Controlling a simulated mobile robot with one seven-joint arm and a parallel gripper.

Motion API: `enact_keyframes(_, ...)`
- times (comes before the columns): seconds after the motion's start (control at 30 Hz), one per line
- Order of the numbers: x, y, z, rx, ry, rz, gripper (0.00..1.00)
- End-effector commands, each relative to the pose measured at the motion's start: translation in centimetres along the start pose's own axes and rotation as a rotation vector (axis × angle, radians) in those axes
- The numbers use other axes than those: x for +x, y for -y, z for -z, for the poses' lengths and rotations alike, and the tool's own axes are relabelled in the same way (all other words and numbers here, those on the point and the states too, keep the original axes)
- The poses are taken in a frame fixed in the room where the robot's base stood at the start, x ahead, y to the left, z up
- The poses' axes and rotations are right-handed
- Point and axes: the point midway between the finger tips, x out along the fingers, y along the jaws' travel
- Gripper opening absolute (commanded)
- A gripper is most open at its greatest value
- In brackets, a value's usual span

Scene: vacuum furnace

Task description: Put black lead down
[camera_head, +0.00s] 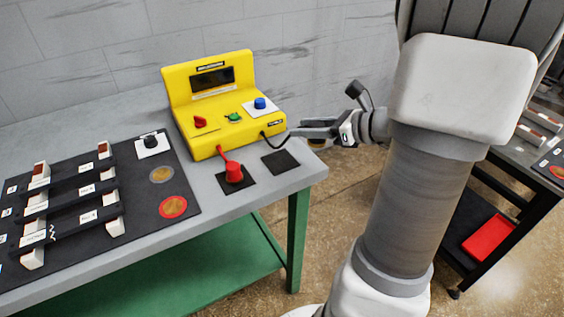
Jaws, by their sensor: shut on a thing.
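A yellow meter box (205,145) with a dark display stands near the back of the grey table (240,208). The black lead (267,147) runs from its right front side to my gripper (303,130). My gripper is shut on the lead's end, near the table's right edge; the fingers hide the held part. A bare black square pad (281,162) lies below and left of my gripper. The red lead's plug (233,173) stands on another black pad beside it, its red cable rising to the box.
A black mat (140,190) on the left bears a rack of bars (75,205), a black knob on a white plate (152,143) and two round discs (173,207). Another table with a red tray (488,238) below stands at the right. Open floor lies between the tables.

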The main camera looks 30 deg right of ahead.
Motion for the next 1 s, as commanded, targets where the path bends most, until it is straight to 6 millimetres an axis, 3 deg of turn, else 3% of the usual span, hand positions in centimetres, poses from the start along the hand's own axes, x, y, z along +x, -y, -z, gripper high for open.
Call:
enact_keyframes(0.17,-1.0,0.3,0.4,0.006,0.0,0.009,0.0)
enact_keyframes(0.27,-0.3,0.4,0.7,0.007,0.0,0.009,0.0)
enact_keyframes(0.7,10.3,0.6,2.4,0.007,-0.001,0.007,0.0)
enact_keyframes(1.0,12.6,0.7,3.1,0.009,-0.001,0.01,0.0)
